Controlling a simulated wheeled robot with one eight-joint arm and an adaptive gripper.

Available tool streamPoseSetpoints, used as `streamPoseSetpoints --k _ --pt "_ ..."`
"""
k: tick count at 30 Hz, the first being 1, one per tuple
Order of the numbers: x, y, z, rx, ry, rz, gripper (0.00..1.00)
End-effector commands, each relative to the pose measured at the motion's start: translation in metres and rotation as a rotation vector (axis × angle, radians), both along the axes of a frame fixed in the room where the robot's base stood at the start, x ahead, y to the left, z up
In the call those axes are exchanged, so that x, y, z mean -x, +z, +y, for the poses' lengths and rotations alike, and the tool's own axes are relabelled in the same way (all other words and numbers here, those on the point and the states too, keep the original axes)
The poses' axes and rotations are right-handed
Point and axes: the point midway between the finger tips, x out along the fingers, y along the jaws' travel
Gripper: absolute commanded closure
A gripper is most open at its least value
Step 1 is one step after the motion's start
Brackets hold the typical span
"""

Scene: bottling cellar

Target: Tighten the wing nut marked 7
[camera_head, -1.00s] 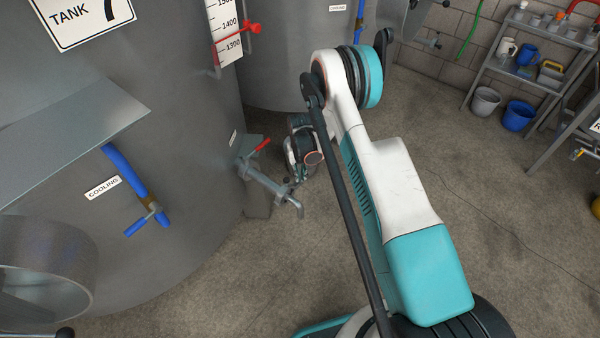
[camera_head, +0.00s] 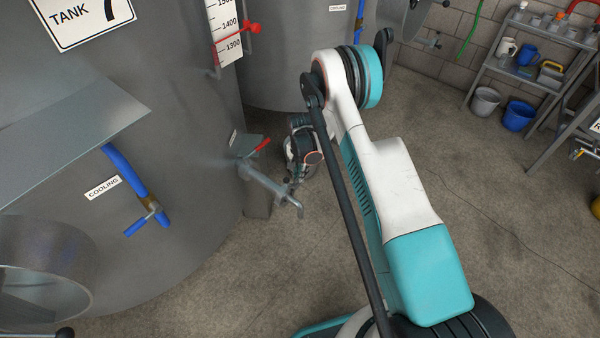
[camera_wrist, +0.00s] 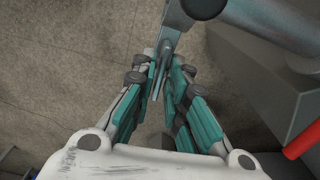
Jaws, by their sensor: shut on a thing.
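The tank marked 7 (camera_head: 190,130) fills the left of the head view. A grey outlet pipe (camera_head: 268,182) with a red lever (camera_head: 262,145) sticks out from its lower wall and ends in a down-bent spout. My gripper (camera_head: 293,182) is beside this pipe, partly hidden by my arm. In the wrist view my gripper (camera_wrist: 165,85) has its teal-padded fingers closed around the lower end of a flat grey metal piece (camera_wrist: 170,38). This piece hangs next to the thick pipe (camera_wrist: 265,22). I see no number on it, and cannot tell for sure that it is the wing nut.
A blue cooling valve (camera_head: 148,205) and a round steel opening (camera_head: 45,262) are on the tank at left. A shelf (camera_head: 530,75) and buckets (camera_head: 517,115) stand at the back right. The floor (camera_head: 470,180) right of my arm is clear.

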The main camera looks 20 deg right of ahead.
Motion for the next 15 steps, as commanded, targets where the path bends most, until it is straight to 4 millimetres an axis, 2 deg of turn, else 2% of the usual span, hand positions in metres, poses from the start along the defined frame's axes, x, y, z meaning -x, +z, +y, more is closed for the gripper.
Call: streamPoseSetpoints --k 15 --pt "0.0016 -0.0019 0.0 0.0 -0.084 0.004 1.0"
